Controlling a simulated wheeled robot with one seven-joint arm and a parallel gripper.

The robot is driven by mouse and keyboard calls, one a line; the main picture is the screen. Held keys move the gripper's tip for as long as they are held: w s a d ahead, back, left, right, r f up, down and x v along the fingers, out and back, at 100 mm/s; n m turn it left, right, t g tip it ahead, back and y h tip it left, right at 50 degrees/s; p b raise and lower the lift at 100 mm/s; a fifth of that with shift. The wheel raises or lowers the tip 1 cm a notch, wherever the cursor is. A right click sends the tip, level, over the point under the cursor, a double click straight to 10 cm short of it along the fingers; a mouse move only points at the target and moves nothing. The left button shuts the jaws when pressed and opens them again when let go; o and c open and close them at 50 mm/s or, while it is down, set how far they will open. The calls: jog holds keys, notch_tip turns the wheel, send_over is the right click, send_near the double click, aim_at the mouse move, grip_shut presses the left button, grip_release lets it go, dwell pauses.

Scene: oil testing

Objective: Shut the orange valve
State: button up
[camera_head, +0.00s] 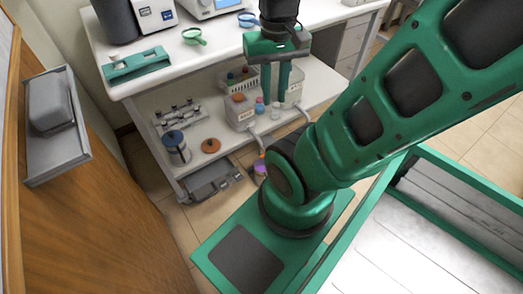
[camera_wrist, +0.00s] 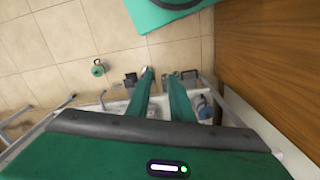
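A round orange-brown piece (camera_head: 210,146) sits near the front edge of the lower shelf and looks like the orange valve, but it is too small to tell how its handle is set. A smaller orange item (camera_head: 239,97) shows at a white container farther right. My gripper (camera_head: 273,108) points down in front of the bench, to the right of the round piece and apart from it. In the wrist view, the two green fingers (camera_wrist: 159,75) are apart with a gap between them and nothing held. I cannot make out the orange valve in the wrist view.
A blue-topped metal canister (camera_head: 175,147) stands left of the orange-brown piece. White containers (camera_head: 240,113) with small bottles stand near my fingers. The upper bench top (camera_head: 155,38) overhangs the lower shelf. A wooden panel (camera_head: 95,225) closes the left side. Floor tiles (camera_wrist: 65,35) show beyond the fingers.

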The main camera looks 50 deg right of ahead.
jog(key=w+d+f+m+h, duration=0.1)
jog(key=w+d+f+m, duration=0.6)
jog(key=w+d+f, duration=1)
jog(key=d+f+m, duration=0.1)
jog(key=f+m, duration=0.1)
jog(key=f, duration=1.3)
jog(key=w+d+f+m, duration=0.1)
jog(key=f+m, duration=0.2)
jog(key=f, duration=1.2)
jog(key=w+d+f+m, duration=0.1)
jog(key=d+f+m, duration=0.1)
jog(key=f, duration=1.3)
jog(key=shift+w+f+y, duration=0.1)
jog(key=shift+f+y, duration=0.3)
grip_shut()
